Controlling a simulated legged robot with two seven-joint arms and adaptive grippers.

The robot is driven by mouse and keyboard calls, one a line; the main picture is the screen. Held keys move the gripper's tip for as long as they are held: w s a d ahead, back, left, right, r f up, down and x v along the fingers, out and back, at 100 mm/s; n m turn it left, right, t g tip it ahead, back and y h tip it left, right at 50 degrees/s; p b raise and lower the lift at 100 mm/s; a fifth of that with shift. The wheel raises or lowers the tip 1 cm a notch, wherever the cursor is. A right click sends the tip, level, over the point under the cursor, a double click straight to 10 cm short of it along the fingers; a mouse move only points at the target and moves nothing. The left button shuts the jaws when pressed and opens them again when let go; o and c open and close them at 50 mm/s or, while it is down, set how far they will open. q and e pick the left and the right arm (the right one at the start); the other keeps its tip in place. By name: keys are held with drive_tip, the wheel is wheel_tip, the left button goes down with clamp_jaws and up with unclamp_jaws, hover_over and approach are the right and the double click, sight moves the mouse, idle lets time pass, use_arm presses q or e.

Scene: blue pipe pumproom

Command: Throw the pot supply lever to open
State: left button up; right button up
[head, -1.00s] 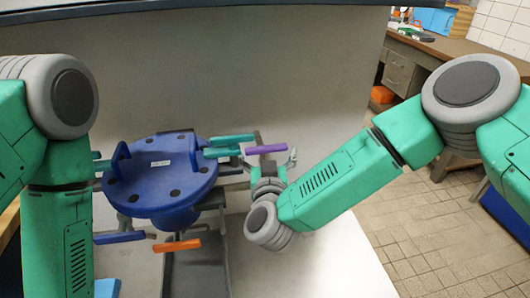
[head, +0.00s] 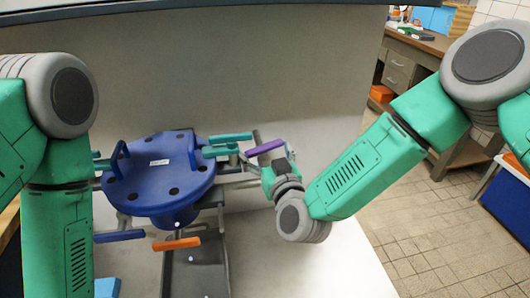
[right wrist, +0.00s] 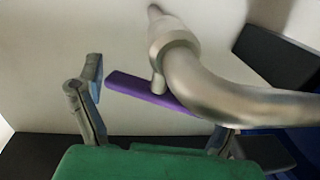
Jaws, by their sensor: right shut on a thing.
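Several coloured lever handles stand around a blue round pot-like body (head: 160,180); no readable label shows which one is the pot supply lever. My right gripper (head: 275,163) is at the purple lever (head: 266,147), right of the blue body, and is shut on it. In the right wrist view the purple lever (right wrist: 145,90) lies between my fingers, partly behind a grey metal pipe (right wrist: 215,90). A teal lever (head: 230,137) sits just left of the purple one. An orange lever (head: 177,243) and a blue lever (head: 119,236) are lower front. My left gripper is out of view.
A pale panel (head: 270,70) stands behind the pipework. A dark grey tray-like channel (head: 195,275) runs below the blue body. A workbench (head: 405,65) with drawers is at the back right, with clear tiled floor (head: 430,240) before it.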

drive_tip(key=n+g+y, duration=0.1)
drive_tip(key=y, duration=0.1)
drive_tip(key=n+y+b, duration=0.1)
drive_tip(key=n+y, duration=0.1)
drive_tip(key=shift+w+d+r+g, duration=0.15)
drive_tip(key=shift+w+g, duration=0.05)
drive_tip(key=shift+g, duration=0.2)
drive_tip(key=n+g+y+b, duration=0.3)
drive_tip(key=n+g+y, duration=0.1)
drive_tip(key=g+y, duration=0.1)
drive_tip(key=n+g+y+b, duration=0.1)
drive_tip(key=n+g, duration=0.1)
drive_tip(key=g, duration=0.1)
drive_tip(key=n+g+y+b, duration=0.1)
drive_tip(key=n+g+y, duration=0.1)
drive_tip(key=n+g, duration=0.1)
drive_tip(key=shift+n+g, duration=0.3)
drive_tip(key=shift+g, duration=0.4)
drive_tip(key=shift+s+n+g+b, duration=0.1)
drive_tip(key=shift+n+g+b, duration=0.8)
drive_tip(key=shift+g, duration=1)
drive_tip(key=shift+n, duration=0.3)
drive_tip(key=o, duration=0.8)
drive_tip(key=shift+o, duration=0.9)
drive_tip(key=shift+a, duration=0.25)
